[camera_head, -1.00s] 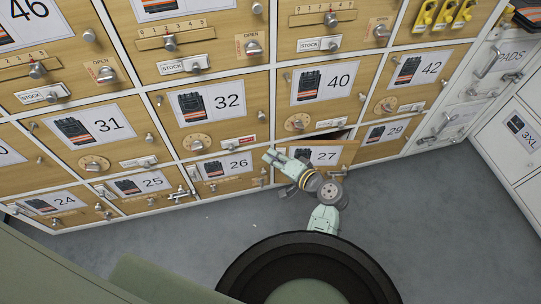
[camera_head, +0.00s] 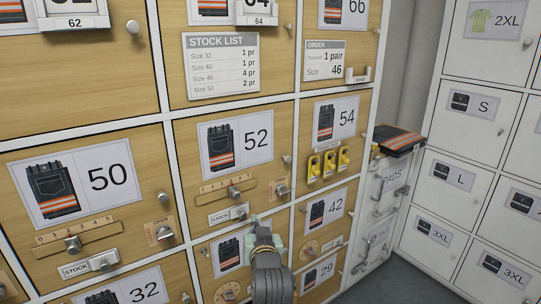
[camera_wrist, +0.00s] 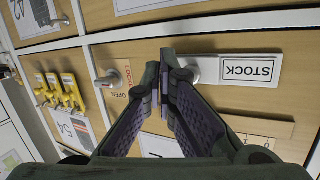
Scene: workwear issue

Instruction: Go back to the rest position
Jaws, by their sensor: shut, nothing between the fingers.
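My gripper (camera_wrist: 163,72) is shut and empty in the wrist view. Its fingertips are together in front of the wooden locker face, near the knob beside an upside-down STOCK label (camera_wrist: 248,69) and the OPEN/LOCK plate (camera_wrist: 118,82). I cannot tell whether they touch anything. In the head view my forearm (camera_head: 270,274) rises from below in front of the locker wall, under door 52 (camera_head: 236,146). It covers part of the door below; the fingers are not clear there.
Doors 50 (camera_head: 84,186), 54 (camera_head: 334,119), 42 (camera_head: 325,212) and 29 (camera_head: 319,272) surround my arm, with protruding knobs. Yellow padlocks (camera_head: 328,164) hang below 54. White lockers (camera_head: 470,150) stand at the right. Some grey floor (camera_head: 385,283) shows between them.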

